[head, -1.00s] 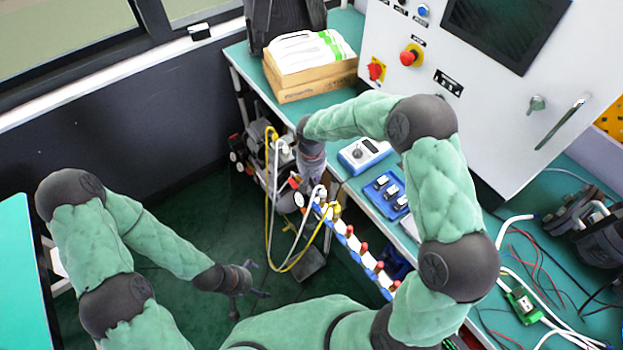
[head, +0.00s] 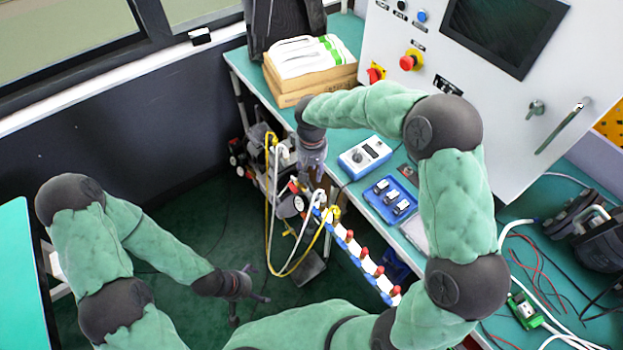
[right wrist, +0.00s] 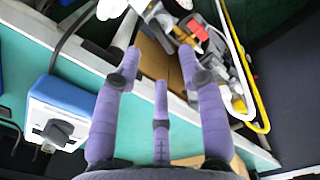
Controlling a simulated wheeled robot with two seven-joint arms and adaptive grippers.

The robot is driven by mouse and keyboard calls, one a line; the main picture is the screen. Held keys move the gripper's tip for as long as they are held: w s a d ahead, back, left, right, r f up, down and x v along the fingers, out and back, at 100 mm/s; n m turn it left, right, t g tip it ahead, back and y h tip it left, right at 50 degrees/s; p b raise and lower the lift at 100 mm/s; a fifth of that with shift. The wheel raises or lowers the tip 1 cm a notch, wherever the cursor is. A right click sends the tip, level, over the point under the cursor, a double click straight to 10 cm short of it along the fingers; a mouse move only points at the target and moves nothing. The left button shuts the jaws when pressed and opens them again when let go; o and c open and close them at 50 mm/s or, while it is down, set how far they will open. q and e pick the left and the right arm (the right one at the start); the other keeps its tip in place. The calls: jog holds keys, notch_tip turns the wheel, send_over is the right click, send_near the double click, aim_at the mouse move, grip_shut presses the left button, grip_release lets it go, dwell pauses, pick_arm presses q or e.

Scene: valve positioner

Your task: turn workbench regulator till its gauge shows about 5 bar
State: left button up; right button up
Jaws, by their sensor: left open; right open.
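The regulator and its gauge cannot be told apart with certainty. Small fittings in red, grey and black (head: 292,199) sit at the bench's near edge, by the hoses, and no gauge reading is legible. My right gripper (head: 316,172) is open and points down beside these fittings. In the right wrist view its fingers (right wrist: 160,75) are spread with nothing between them, and grey, red and yellow parts (right wrist: 200,32) lie beyond the tips. My left gripper (head: 256,283) is open and empty, low over the dark green floor, away from the bench.
A blue and white box with a grey knob (head: 365,156) stands on the green bench (head: 345,30), also in the right wrist view (right wrist: 62,108). A blue tray (head: 390,199), a white cabinet (head: 480,90) and a red-knobbed manifold (head: 360,258) are near my right arm. Yellow and white hoses (head: 270,235) hang below.

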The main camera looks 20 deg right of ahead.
notch_tip(320, 180, up, 5)
jog(key=shift+f, duration=0.15)
dwell(0.6)
